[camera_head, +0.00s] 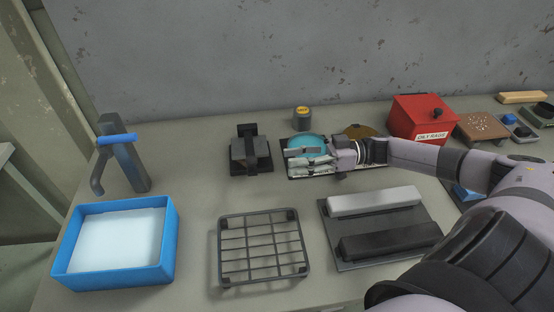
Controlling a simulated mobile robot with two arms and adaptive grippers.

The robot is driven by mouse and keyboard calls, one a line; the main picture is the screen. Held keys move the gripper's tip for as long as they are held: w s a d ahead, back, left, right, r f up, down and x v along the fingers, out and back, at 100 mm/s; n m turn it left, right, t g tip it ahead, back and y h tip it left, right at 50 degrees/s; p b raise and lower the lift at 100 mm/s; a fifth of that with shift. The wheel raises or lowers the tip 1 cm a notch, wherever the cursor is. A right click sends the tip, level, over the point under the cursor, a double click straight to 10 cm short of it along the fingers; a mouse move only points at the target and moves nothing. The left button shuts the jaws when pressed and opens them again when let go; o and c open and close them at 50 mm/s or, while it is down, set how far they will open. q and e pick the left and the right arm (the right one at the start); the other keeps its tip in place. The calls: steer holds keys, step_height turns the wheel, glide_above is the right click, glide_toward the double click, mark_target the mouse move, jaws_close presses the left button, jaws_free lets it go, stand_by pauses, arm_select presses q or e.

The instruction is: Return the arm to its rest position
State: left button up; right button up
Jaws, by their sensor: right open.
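My right arm comes in from the lower right and reaches left across the bench. Its gripper (300,161) is open, with the fingers pointing left. It is over a small dark plate bearing a teal round item (306,144), and it hides part of both. I cannot tell whether the fingers touch the item. I see nothing held between them. My left gripper is out of view.
A black block fixture (250,151) stands just left of the gripper, and a small yellow-topped canister (302,119) behind. A red box (421,119) is beyond the forearm. A wire rack (262,249), a tray with two bars (344,237) and a blue basin (169,248) lie nearer.

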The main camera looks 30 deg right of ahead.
steer(key=shift+s+d, duration=0.2)
steer(key=shift+d, duration=0.3)
